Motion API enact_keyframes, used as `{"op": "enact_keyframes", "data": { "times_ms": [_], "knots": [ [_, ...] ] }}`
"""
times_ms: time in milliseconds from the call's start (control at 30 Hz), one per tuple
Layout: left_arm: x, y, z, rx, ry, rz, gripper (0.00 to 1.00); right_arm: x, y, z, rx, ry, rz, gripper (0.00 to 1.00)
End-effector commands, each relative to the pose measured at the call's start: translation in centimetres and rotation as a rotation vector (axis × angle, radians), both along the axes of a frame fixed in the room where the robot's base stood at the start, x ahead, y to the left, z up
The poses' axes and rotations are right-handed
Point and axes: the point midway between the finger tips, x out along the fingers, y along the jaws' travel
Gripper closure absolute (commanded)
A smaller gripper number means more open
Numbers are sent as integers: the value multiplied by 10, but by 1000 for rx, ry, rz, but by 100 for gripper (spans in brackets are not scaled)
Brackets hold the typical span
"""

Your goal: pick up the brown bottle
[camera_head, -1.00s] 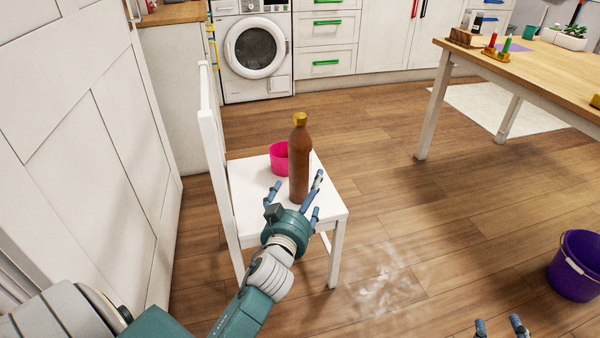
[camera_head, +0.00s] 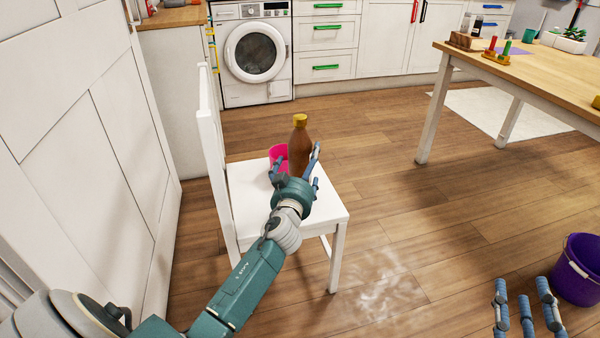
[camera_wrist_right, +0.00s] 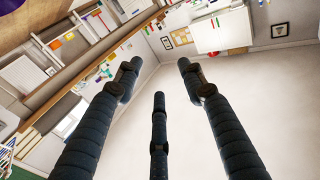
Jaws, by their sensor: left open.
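The brown bottle (camera_head: 299,146) with a yellow cap stands upright on the seat of a white chair (camera_head: 241,194). My left gripper (camera_head: 294,165) is open, with its fingers to either side of the bottle's lower part. The gripper's palm hides the bottle's base, and I cannot tell whether the fingers touch it. My right gripper (camera_head: 526,305) is open and empty over the floor at the bottom right. Its spread fingers also show in the right wrist view (camera_wrist_right: 158,100).
A pink cup (camera_head: 278,153) stands just left of the bottle, close to a left gripper finger. The chair's backrest (camera_head: 212,150) rises on the left. A wooden table (camera_head: 540,75) stands at the right, and a purple bucket (camera_head: 577,272) is beside my right gripper.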

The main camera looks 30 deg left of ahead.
Motion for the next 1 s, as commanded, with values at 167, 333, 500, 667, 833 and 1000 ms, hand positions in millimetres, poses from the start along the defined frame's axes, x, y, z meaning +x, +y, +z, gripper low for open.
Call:
{"op": "enact_keyframes", "data": {
  "times_ms": [167, 333, 500, 667, 833, 1000],
  "knots": [
    [16, 7, 1, 2, -1, 1, 3, -1, 2, 17, 20, -75, 4, 60],
    [17, 8, 1, 0, -1, 0, 3, -1, 2, 20, 22, -84, 4, 60],
    [17, 7, 1, 0, -1, 0, 20, -1, 2, 20, 22, -83, 4, 60],
    [17, 7, 1, 0, -1, 0, 52, -1, 2, 19, 22, -83, 4, 60],
    [17, 7, 5, 4, -7, -1, 81, -1, 2, 20, 22, -82, 4, 60],
    [17, 7, 5, 4, -6, -1, 81, -1, 2, 20, 22, -82, 4, 60]
  ]
}}
